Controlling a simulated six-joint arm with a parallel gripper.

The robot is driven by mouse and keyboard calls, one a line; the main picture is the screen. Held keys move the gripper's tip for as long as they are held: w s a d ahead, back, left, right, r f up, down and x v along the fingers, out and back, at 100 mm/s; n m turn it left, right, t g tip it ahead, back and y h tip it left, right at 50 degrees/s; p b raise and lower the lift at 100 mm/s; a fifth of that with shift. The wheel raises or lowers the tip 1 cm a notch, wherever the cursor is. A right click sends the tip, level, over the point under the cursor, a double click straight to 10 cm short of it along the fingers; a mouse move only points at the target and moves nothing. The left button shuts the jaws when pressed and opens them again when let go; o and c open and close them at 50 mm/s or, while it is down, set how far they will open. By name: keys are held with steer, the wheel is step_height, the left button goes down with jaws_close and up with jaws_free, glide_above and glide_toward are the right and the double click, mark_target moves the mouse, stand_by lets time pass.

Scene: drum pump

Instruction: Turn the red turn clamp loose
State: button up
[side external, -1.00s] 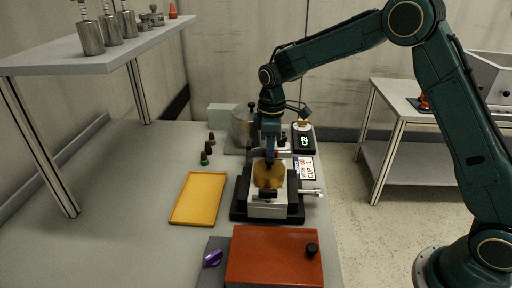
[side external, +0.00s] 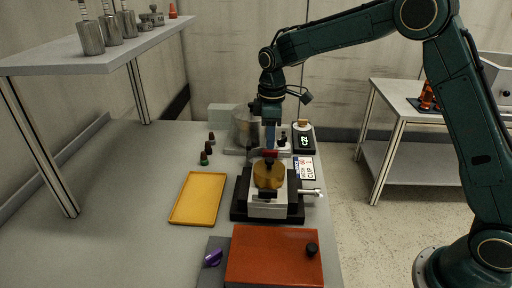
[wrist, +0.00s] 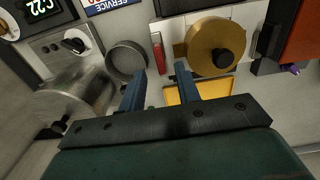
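The red turn clamp (side external: 266,153) is a small red bar at the back of the pump block, behind the round brass part (side external: 268,175). In the wrist view the red turn clamp (wrist: 158,52) lies between the grey round cup (wrist: 126,60) and the brass part (wrist: 214,46), which has a black knob. My gripper (side external: 270,146) is just above the clamp in the side view. In the wrist view my gripper (wrist: 160,69) has its two blue fingers apart, with nothing between them. The clamp lies ahead of the gap, apart from the fingers.
A yellow tray (side external: 199,198) lies left of the block. A red-orange box (side external: 274,257) with a black knob stands in front. A display (side external: 303,138) and a metal vessel (side external: 245,128) stand behind. Several small dark pegs stand on the left.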

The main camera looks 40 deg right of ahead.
mark_target(273, 151)
step_height(273, 151, up, 10)
stand_by(0.5)
steer(key=s+d+r+m+t, duration=0.15)
steer(key=s+r, duration=0.25)
steer(key=s, duration=0.4)
steer(key=s+d+r+m+t, duration=0.1)
steer(key=s+r+m, duration=0.2)
steer(key=s, duration=0.5)
steer(key=s+f+m+t, duration=0.1)
steer(key=s+f+m, duration=0.1)
steer(key=s, duration=0.6)
steer(key=s+f+m+t, duration=0.2)
steer(key=s, duration=0.7)
steer(key=shift+d+f+m, duration=0.25)
steer(key=shift+f+m, duration=0.1)
steer(key=shift+f, duration=0.05)
